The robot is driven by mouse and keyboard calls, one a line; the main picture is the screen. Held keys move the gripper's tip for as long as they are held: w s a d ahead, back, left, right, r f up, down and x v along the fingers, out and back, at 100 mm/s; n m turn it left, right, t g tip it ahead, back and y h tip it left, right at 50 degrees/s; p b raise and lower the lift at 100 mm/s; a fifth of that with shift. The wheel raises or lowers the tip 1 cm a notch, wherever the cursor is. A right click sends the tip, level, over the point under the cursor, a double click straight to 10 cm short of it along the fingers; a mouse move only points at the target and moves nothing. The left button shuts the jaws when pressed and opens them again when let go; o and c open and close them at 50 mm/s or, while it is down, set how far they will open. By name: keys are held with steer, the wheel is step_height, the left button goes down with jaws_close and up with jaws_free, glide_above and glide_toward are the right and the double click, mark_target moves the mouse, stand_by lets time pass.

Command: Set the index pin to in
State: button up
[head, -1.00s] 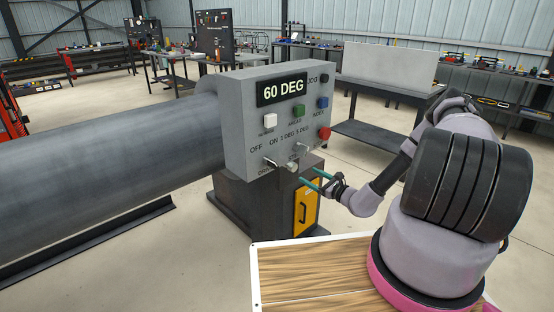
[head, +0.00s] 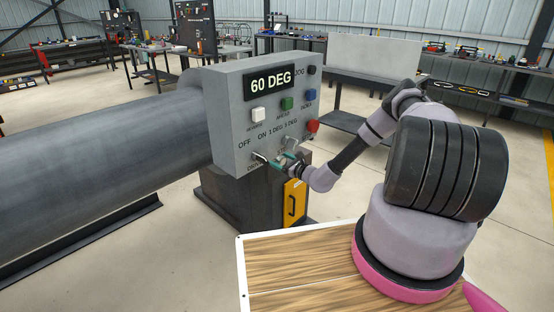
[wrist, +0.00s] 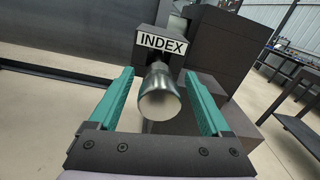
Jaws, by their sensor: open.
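The index pin (wrist: 159,98) is a shiny metal knob with a pale round end in the wrist view, under a white plate lettered INDEX (wrist: 162,43). My gripper (wrist: 159,76) is open, with one teal finger on each side of the pin. Gaps show between the pin and both fingers. In the head view, my gripper (head: 279,161) is at the lower edge of the grey control box (head: 236,120). I cannot make out the pin there.
The box carries a 60 DEG display (head: 270,84), white (head: 258,114), green (head: 287,103), blue (head: 310,95) and red (head: 313,126) buttons, and levers close to my gripper. A large grey cylinder (head: 90,135) extends left. A dark pedestal with a yellow door (head: 294,203) stands below.

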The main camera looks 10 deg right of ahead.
jaws_close()
steer(key=x, duration=0.3)
steer(key=shift+w+a, duration=0.25)
steer(key=shift+a, duration=0.05)
steer(key=shift+w+a, duration=0.1)
steer(key=shift+w, duration=0.2)
steer(key=shift+r, duration=0.1)
jaws_free()
steer(key=shift+w+a, duration=0.1)
